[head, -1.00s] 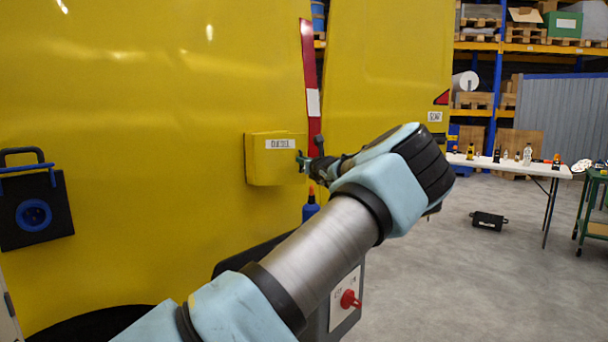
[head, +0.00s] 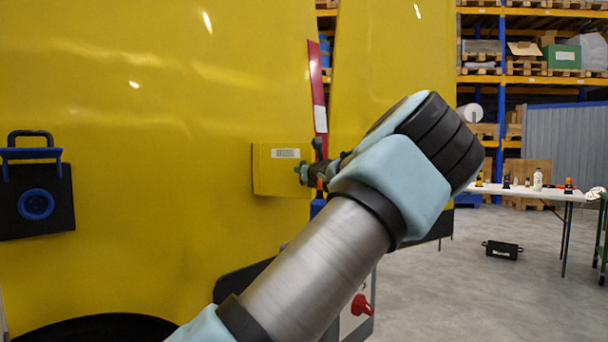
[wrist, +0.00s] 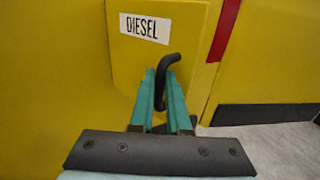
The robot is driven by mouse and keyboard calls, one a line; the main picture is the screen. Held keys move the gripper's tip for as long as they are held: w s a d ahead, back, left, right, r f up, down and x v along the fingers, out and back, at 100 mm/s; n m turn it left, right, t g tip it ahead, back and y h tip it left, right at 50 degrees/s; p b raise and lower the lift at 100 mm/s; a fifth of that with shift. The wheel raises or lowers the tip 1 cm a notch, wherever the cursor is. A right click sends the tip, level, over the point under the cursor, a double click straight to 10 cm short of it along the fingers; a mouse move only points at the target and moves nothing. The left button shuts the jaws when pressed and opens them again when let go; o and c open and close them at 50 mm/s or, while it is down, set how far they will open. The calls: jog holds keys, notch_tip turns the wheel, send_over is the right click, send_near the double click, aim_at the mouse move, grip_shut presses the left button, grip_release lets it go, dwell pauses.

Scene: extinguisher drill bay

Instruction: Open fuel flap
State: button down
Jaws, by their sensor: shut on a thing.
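The fuel flap (head: 278,181) is a yellow panel with a white label on the yellow vehicle side (head: 160,230). In the wrist view the flap (wrist: 135,65) reads DIESEL and has a black hook-shaped handle (wrist: 166,42) near its right edge. My gripper (head: 308,172) is at the flap's right edge. In the wrist view my gripper's teal fingers (wrist: 160,85) are shut on the handle, whose curved top shows above them. The flap stands slightly proud of the vehicle side; how far it is open is hard to tell.
A red strip (head: 317,85) runs down the panel edge above the flap. A black box with a blue ring (head: 37,203) hangs at left. A grey panel with a red knob (head: 360,304) is below my arm. A white table (head: 530,191) and a black case (head: 502,249) are at right.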

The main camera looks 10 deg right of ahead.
jog(key=shift+w+a+r+y, duration=0.15)
jog(key=shift+a+y, duration=0.25)
jog(key=shift+a, duration=0.2)
jog(key=c, duration=0.9)
grip_release()
jog(key=shift+d, duration=0.2)
jog(key=shift+d, duration=0.3)
jog(key=s, duration=0.7)
jog(key=s+d+b, duration=0.1)
jog(key=s, duration=0.2)
jog(key=shift+s+d, duration=0.1)
jog(key=shift+s, duration=0.3)
